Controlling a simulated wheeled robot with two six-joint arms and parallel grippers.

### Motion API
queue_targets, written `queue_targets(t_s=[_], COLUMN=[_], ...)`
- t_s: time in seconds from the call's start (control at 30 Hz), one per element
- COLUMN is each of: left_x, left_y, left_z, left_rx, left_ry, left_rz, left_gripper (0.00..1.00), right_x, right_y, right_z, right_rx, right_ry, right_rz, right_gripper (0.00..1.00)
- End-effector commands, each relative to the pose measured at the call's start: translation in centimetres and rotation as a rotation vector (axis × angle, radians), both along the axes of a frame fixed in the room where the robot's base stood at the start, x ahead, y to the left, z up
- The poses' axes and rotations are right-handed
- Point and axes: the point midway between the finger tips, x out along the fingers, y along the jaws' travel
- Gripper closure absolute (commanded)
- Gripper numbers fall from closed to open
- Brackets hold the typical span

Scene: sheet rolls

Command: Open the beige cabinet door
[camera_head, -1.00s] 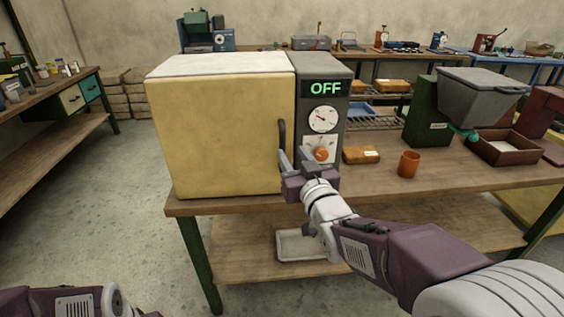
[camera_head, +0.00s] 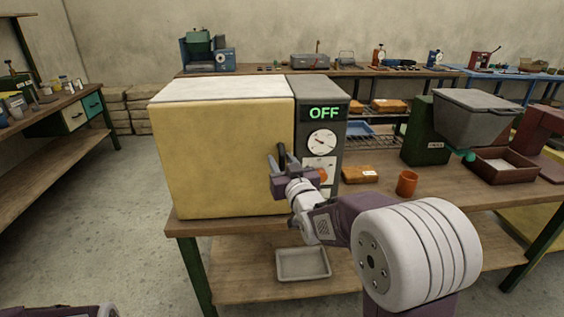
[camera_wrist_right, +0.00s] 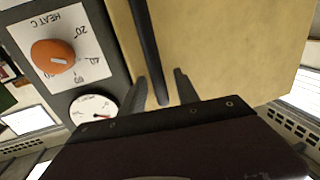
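The beige cabinet door (camera_head: 220,160) is the front of a box-shaped unit on the wooden bench and looks shut. Its dark upright handle (camera_head: 283,152) is at the door's right edge; it also shows as a black bar (camera_wrist_right: 147,40) in the right wrist view. My right gripper (camera_head: 278,160) is at the handle in the head view. In the wrist view its two fingers (camera_wrist_right: 163,90) stand apart, one on each side of the bar, with gaps visible. Only a piece of my left arm shows at the bottom left; its gripper is out of frame.
Right of the door is a grey panel with an "OFF" display (camera_head: 324,113), a dial (camera_head: 322,142) and an orange knob (camera_wrist_right: 53,56). An orange cup (camera_head: 406,183) and a green hopper machine (camera_head: 428,130) stand further right. The floor left of the bench is clear.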

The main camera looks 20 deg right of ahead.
Motion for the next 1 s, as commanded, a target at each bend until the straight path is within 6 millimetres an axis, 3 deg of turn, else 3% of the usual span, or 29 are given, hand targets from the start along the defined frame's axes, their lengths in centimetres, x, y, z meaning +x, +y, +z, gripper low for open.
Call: queue_targets(t_s=[0.03,0.17,0.2,1.0], left_x=[0.0,0.0,0.0,0.0], left_y=[0.0,0.0,0.0,0.0], left_z=[0.0,0.0,0.0,0.0], left_rx=[0.0,0.0,0.0,0.0], left_ry=[0.0,0.0,0.0,0.0], left_rz=[0.0,0.0,0.0,0.0], left_gripper=[0.64,0.64,0.64,0.64], right_x=[-0.01,-0.03,-0.03,-0.05], right_y=[0.0,-0.01,-0.01,-0.01], right_z=[0.0,0.0,0.0,-0.01], right_rx=[0.0,0.0,0.0,0.0], right_ry=[0.0,0.0,0.0,0.001], right_rz=[0.0,0.0,0.0,0.0], right_gripper=[0.62,0.99,1.0,1.0])
